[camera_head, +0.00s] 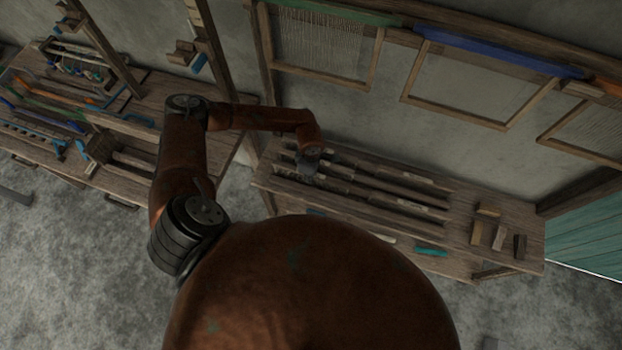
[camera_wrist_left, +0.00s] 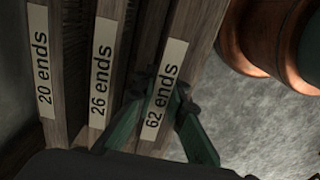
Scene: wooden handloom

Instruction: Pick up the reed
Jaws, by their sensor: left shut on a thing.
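Several long dark bars, the reeds, lie side by side on a wooden bench (camera_head: 462,205) in the head view. In the left wrist view three bars carry white labels: a 20 ends reed (camera_wrist_left: 42,75), a 26 ends reed (camera_wrist_left: 101,80) and a 62 ends reed (camera_wrist_left: 166,75). My left gripper (camera_head: 308,168) is over the left part of the bars. Its green fingers (camera_wrist_left: 163,108) are on either side of the 62 ends reed and shut on it. I cannot tell whether it is clear of the bench. My right gripper is not in view.
Small wooden blocks (camera_head: 488,209) stand at the bench's right end. Wooden frames (camera_head: 470,85) hang on the wall behind. A table with tools (camera_head: 60,105) stands at left. Grey floor is open in front.

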